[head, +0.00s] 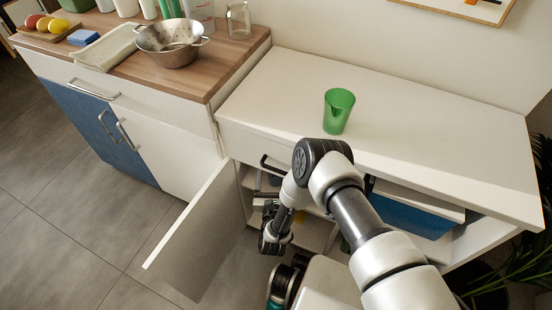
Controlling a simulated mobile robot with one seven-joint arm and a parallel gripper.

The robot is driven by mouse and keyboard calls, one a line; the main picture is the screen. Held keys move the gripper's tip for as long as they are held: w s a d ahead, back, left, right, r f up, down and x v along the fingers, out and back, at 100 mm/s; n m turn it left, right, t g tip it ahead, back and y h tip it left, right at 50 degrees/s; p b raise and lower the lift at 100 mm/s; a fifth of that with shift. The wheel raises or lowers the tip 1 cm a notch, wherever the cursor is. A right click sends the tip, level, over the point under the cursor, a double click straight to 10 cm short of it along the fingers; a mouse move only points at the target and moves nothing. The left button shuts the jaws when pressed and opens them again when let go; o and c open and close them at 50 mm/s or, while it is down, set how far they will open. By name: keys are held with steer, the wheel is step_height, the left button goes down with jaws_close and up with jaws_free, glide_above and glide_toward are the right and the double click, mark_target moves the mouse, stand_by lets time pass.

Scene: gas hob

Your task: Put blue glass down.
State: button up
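No blue glass can be made out in this view. A green glass (339,111) stands upright on the white counter (420,120), just beyond my arm's elbow. My gripper (269,207) is low in front of the open cabinet under the counter, below and left of the green glass and apart from it. The gripper is small, dark and partly lost against the shelves, so its fingers and anything between them cannot be made out.
A cabinet door (200,236) stands open left of my gripper. A blue drawer or bin (410,212) is under the counter at right. The white counter is mostly clear.

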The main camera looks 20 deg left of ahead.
steer(key=p+v, duration=0.1)
steer(key=v, duration=0.5)
steer(key=shift+s, duration=0.4)
